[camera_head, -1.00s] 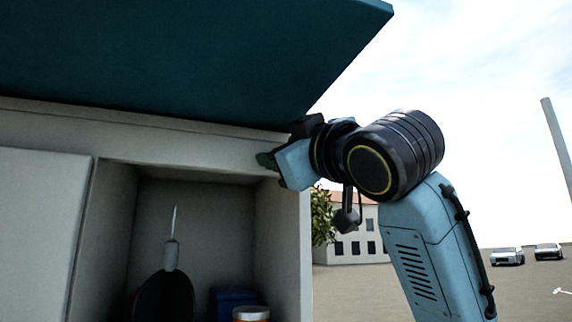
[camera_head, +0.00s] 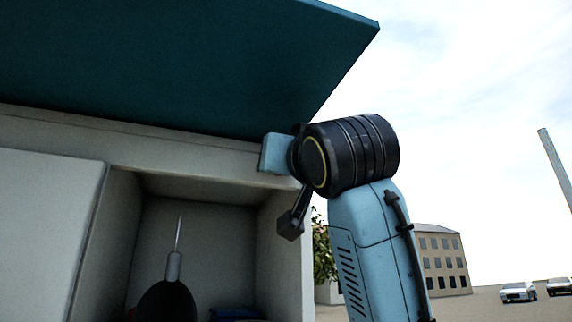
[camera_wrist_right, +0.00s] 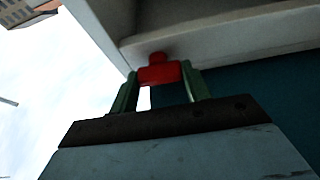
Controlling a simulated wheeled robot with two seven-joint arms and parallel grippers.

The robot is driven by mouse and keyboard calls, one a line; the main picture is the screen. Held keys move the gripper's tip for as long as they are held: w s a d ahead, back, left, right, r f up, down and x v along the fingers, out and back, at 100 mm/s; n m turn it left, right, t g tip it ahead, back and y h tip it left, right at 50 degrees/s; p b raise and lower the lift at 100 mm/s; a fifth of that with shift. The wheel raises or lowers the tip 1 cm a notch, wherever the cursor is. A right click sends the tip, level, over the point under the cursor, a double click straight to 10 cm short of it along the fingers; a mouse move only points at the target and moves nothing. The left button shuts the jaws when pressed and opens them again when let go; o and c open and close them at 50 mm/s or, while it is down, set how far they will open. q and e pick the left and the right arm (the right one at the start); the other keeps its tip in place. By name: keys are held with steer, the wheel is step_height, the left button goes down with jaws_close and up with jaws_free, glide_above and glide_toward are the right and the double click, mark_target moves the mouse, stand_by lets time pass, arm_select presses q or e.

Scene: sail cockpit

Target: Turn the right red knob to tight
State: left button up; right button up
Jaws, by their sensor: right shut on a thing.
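In the right wrist view a red knob (camera_wrist_right: 159,73) sits against the underside of the pale cabinet ledge (camera_wrist_right: 225,37). My right gripper (camera_wrist_right: 160,85) has its two green fingers on either side of the knob and is shut on it. In the head view my right gripper (camera_head: 275,153) is at the cabinet's top right corner, under the teal panel; its fingers and the knob are hidden there. My left gripper is not in view.
A teal overhanging panel (camera_head: 180,65) slopes above the cabinet. The open compartment (camera_head: 210,225) holds a dark rounded object with a thin spike (camera_head: 174,265). A pale door (camera_head: 45,230) is at the left. Open ground with parked cars (camera_head: 518,292) lies at the right.

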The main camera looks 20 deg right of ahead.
steer(key=shift+r, duration=0.1)
stand_by(0.3)
steer(key=o, duration=0.7)
steer(key=b+v, duration=0.5)
steer(key=v, duration=0.8)
steer(key=shift+s, duration=0.2)
